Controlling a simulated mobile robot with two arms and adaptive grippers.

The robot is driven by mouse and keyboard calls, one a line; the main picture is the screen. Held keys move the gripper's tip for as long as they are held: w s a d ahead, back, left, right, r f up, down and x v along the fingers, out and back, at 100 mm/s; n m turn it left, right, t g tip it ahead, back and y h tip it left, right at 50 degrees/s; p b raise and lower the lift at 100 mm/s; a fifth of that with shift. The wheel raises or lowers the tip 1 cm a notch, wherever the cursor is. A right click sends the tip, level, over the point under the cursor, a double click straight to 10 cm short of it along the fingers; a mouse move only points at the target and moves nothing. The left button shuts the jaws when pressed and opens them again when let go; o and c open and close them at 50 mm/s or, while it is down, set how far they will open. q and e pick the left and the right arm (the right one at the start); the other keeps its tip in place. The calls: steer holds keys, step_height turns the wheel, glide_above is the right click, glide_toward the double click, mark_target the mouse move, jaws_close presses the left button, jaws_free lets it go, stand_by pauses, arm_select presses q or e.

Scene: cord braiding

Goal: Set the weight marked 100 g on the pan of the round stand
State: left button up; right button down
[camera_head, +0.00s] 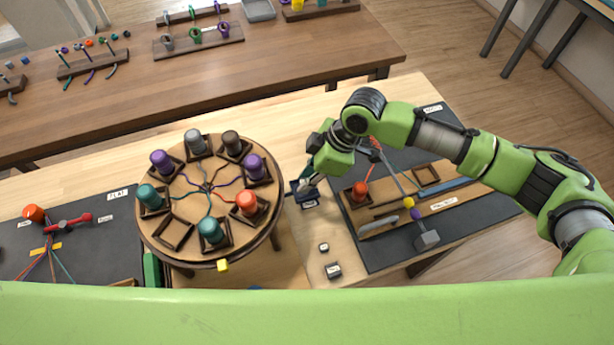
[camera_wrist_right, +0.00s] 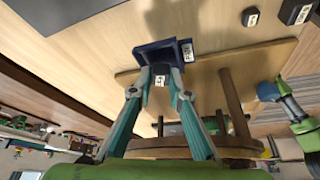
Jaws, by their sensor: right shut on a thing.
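The round stand (camera_head: 190,215) has a wooden disc top carrying several coloured bobbins in square holders. My right gripper (camera_head: 306,184) is just right of the disc, at a dark blue tray (camera_head: 293,187) with a white label. In the right wrist view, the right gripper (camera_wrist_right: 160,78) is shut on a small dark weight (camera_wrist_right: 160,82) with a white label, held at the blue tray (camera_wrist_right: 155,52). Its marking is too small to read. Two other labelled dark weights, a small one (camera_head: 323,247) and a larger one (camera_head: 333,270), stand on the table.
Another mat (camera_head: 90,255) at left holds cords and a red tool (camera_head: 70,223). Bare table lies around the loose weights.

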steer(key=shift+r, duration=0.1)
steer(key=shift+f+p, duration=0.3)
stand_by(0.5)
steer(key=c, duration=1.8)
jaws_free()
steer(key=shift+c, duration=0.2)
steer(key=shift+o, duration=0.4)
steer(key=o, duration=0.7)
steer(key=shift+c, duration=0.2)
steer(key=shift+r, duration=0.1)
